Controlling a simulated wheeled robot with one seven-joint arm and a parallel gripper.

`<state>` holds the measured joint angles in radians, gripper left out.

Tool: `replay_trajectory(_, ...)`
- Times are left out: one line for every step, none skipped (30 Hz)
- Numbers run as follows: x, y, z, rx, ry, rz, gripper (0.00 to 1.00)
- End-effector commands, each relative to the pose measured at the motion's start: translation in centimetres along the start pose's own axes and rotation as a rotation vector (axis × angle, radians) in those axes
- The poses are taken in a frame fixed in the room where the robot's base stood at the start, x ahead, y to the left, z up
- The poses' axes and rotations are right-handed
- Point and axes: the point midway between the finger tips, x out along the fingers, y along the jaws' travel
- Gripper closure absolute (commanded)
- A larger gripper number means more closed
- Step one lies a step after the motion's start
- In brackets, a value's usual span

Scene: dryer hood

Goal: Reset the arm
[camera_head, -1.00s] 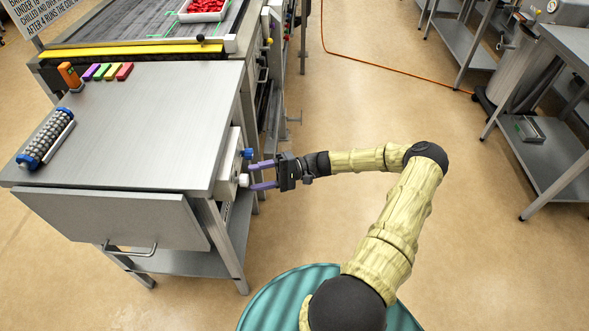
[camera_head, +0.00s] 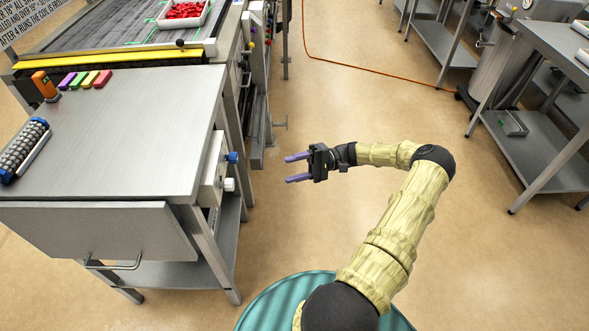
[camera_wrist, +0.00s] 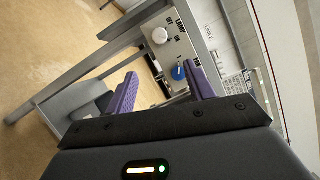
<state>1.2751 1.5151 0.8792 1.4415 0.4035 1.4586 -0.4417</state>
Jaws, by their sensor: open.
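My gripper (camera_head: 297,168) is open and empty, its two purple fingers apart and pointing left in the head view. It hangs in free air to the right of the steel table (camera_head: 130,130), clear of the control panel (camera_head: 214,172) on the table's right side. The panel has a blue knob (camera_head: 231,157) and a white knob (camera_head: 229,184). In the wrist view the purple fingers of my gripper (camera_wrist: 162,90) show, with the white knob (camera_wrist: 160,36) and blue knob (camera_wrist: 179,73) beyond them. My arm is bent at the elbow.
A roller (camera_head: 22,152), an orange device (camera_head: 45,86) and several coloured blocks (camera_head: 85,80) lie on the table. A white tray of red pieces (camera_head: 184,12) sits behind. Steel shelving (camera_head: 535,150) stands at the right. The floor between is free, with an orange hose (camera_head: 350,67) across it.

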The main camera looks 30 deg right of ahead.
Motion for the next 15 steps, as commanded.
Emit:
replay_trajectory(0.0,0.0,0.0,0.0,0.0,0.0,0.47)
replay_trajectory(0.0,0.0,0.0,0.0,0.0,0.0,0.47)
replay_trajectory(0.0,0.0,0.0,0.0,0.0,0.0,0.47)
replay_trajectory(0.0,0.0,0.0,0.0,0.0,0.0,0.47)
replay_trajectory(0.0,0.0,0.0,0.0,0.0,0.0,0.47)
replay_trajectory(0.0,0.0,0.0,0.0,0.0,0.0,0.47)
replay_trajectory(0.0,0.0,0.0,0.0,0.0,0.0,0.47)
replay_trajectory(0.0,0.0,0.0,0.0,0.001,0.0,0.47)
replay_trajectory(0.0,0.0,0.0,0.0,0.001,0.0,0.47)
replay_trajectory(0.0,0.0,0.0,0.0,0.0,0.0,0.47)
replay_trajectory(0.1,0.0,0.0,0.0,0.0,0.001,0.47)
replay_trajectory(0.2,-0.1,0.0,0.002,-0.002,0.006,0.47)
replay_trajectory(0.4,-0.1,0.0,0.005,-0.005,0.014,0.47)
replay_trajectory(0.7,-0.2,0.0,0.01,-0.009,0.025,0.47)
replay_trajectory(1.2,-0.3,0.1,0.019,-0.017,0.049,0.47)
